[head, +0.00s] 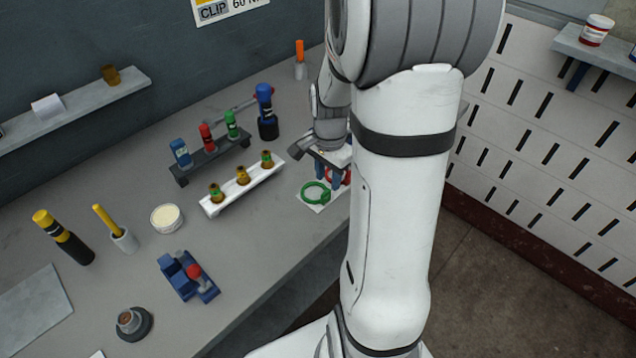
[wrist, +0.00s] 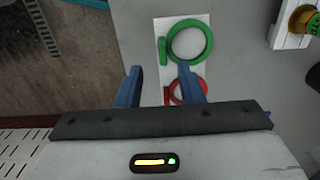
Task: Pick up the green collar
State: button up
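The green collar (head: 316,194) is a ring with a small tab, lying flat on a white card (head: 304,206) near the right end of the bench. In the wrist view the green collar (wrist: 207,47) lies ahead of my fingertips. A red collar (wrist: 174,96) lies on the same card, partly hidden by a finger; it also shows in the head view (head: 345,173), partly behind my gripper. My gripper (wrist: 158,70) is open, its two blue fingers apart with nothing held between them. The fingers appear above the card.
A white rack (head: 240,192) with several amber vials stands left of the card. Behind it is a dark rack (head: 211,160) with blue, red and green bottles. A blue clamp-like fixture (head: 186,278) is nearer the front. The bench edge is close to the card.

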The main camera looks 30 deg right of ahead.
aim_at(325, 192)
jog(key=f, duration=0.2)
jog(key=f+p, duration=0.1)
jog(key=f, duration=0.3)
jog(key=shift+w+a+f, duration=0.2)
jog(key=shift+a+f, duration=0.05)
jog(key=shift+c, duration=0.2)
grip_shut()
